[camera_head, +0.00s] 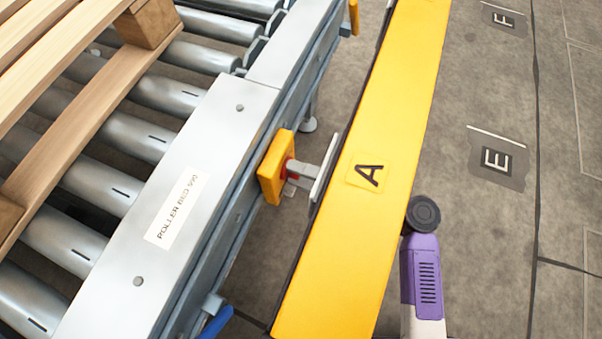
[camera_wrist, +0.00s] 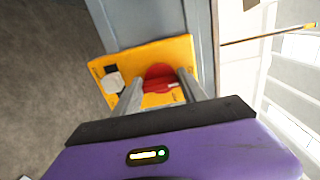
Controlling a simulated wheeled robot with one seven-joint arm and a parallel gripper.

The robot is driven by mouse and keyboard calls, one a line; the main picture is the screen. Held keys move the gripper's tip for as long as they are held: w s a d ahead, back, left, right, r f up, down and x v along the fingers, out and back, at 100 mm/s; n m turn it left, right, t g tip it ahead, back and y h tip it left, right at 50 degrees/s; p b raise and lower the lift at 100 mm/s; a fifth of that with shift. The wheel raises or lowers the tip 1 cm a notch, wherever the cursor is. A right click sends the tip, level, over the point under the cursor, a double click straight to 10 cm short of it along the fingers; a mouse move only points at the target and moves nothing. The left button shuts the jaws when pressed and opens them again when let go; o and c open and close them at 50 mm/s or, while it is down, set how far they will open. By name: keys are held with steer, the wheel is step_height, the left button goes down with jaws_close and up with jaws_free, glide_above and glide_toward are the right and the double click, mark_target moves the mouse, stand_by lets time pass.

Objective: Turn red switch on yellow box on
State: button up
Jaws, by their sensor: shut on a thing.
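The yellow box (camera_head: 270,172) is mounted on the side of the roller bed frame. It also shows in the wrist view (camera_wrist: 180,48), with the red switch (camera_wrist: 158,72) on its face. In the head view only a sliver of the red switch (camera_head: 288,169) shows. My gripper (camera_wrist: 161,77) has one finger on each side of the red switch and is shut on it. In the head view my gripper (camera_head: 293,170) reaches the box from the right; the yellow beam hides much of my arm. The switch's exact turn angle is hard to tell.
A long yellow beam (camera_head: 365,215) marked A stands close on the right of the box. The roller bed (camera_head: 160,215) with a wooden pallet (camera_head: 75,110) lies on the left. Floor markings E and F lie on the right.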

steer(key=shift+f, duration=0.1)
stand_by(0.3)
steer(key=o, duration=1.4)
steer(key=shift+c, duration=0.2)
steer(key=p+v, duration=0.2)
steer(key=v, duration=0.6)
